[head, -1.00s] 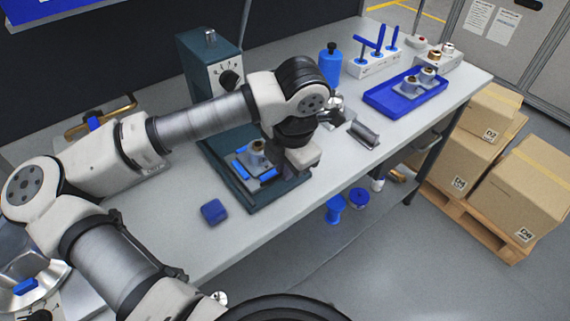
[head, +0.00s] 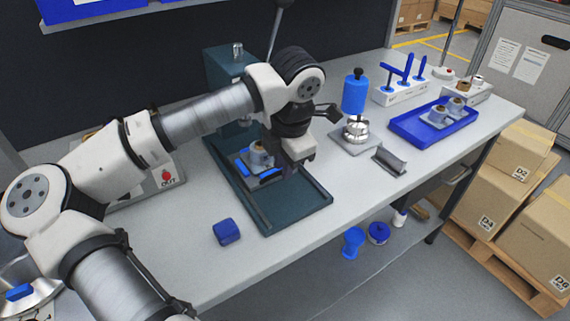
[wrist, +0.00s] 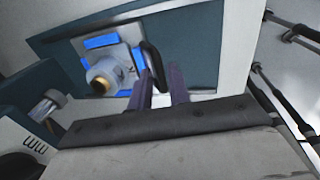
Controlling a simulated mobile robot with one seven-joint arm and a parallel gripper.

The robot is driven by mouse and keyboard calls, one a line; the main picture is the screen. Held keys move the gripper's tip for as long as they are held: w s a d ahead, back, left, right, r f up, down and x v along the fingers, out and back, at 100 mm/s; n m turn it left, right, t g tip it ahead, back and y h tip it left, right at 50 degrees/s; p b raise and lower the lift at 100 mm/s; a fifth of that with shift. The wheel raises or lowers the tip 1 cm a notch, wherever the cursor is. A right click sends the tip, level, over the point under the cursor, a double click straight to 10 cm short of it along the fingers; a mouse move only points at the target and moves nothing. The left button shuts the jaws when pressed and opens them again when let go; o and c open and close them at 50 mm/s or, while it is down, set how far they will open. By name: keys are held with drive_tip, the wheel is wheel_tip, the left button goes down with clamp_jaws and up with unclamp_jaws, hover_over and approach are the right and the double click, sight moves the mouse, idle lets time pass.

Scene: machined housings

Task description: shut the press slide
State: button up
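The dark teal press (head: 305,205) stands on the bench, its column at the back and its low base in front. Its slide plate (head: 268,180) sits on the base with blue jaws around a grey housing (head: 262,158) with a brass-coloured bore. In the wrist view the slide plate (wrist: 128,36) and the housing (wrist: 105,76) are left of the fingers. A dark handle (wrist: 153,66) stands at the plate's right edge, close to the left fingertip; contact is unclear. My gripper (wrist: 163,72) has its fingers apart; in the head view (head: 284,172) its fingertips are mostly hidden.
A blue block (head: 227,231) lies on the bench left of the press base. To the right are a metal stand with a blue-topped part (head: 355,95), a grey angled block (head: 390,162) and a blue tray (head: 405,131) holding housings. The front bench strip is mostly clear.

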drive_tip(key=shift+o, duration=1.2)
drive_tip(key=shift+r, duration=0.1)
wheel_tip(320, 180, up, 13)
drive_tip(key=s+d+b, duration=0.1)
drive_tip(key=s, duration=0.1)
drive_tip(key=shift+d+r, duration=0.2)
